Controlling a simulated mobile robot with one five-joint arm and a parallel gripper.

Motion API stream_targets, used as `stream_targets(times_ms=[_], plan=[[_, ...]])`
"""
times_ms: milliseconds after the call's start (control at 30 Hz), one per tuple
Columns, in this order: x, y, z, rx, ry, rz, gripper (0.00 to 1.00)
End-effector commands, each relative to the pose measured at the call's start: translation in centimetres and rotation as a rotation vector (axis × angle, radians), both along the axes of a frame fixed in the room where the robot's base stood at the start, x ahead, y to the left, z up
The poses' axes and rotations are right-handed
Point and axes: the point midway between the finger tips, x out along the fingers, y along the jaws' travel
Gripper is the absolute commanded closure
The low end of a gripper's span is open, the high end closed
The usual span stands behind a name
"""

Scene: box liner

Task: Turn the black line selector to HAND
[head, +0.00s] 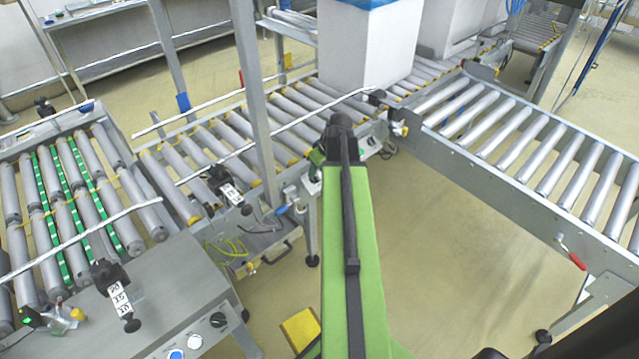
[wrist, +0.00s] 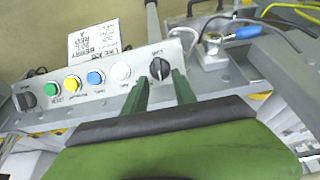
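The black line selector (wrist: 159,68) is a round knob with a pale pointer mark, at the right end of a grey button panel (wrist: 112,88) in the wrist view. Its pointer looks close to upright in the picture; the small lettering around it is too blurred to read. My gripper (wrist: 160,78) is open, with two dark green fingers apart. The fingertips appear on the left and right of the knob; whether they touch it I cannot tell. In the head view my green arm hides most of the gripper and the panel.
Left of the selector are a white button (wrist: 120,72), blue button (wrist: 95,78), yellow button (wrist: 72,83), green button (wrist: 51,89) and another black knob (wrist: 27,100). A blue-handled valve (wrist: 240,33) stands at right. Roller conveyors (head: 520,135) surround the open floor (head: 430,250).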

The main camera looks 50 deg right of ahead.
Motion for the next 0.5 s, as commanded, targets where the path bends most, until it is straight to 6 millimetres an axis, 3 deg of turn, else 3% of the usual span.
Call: stream_targets(times_ms=[33, 100, 400, 500], plan=[[0.43, -0.09, -1.7, 0.0, 0.0, 0.0, 0.67], [0.75, -0.11, -2.27, 0.0, 0.0, 0.0, 0.67], [0.88, -0.18, -2.21, 0.001, 0.0, -0.002, 0.67], [0.86, -0.21, -2.2, 0.0, 0.0, -0.003, 0.79]])
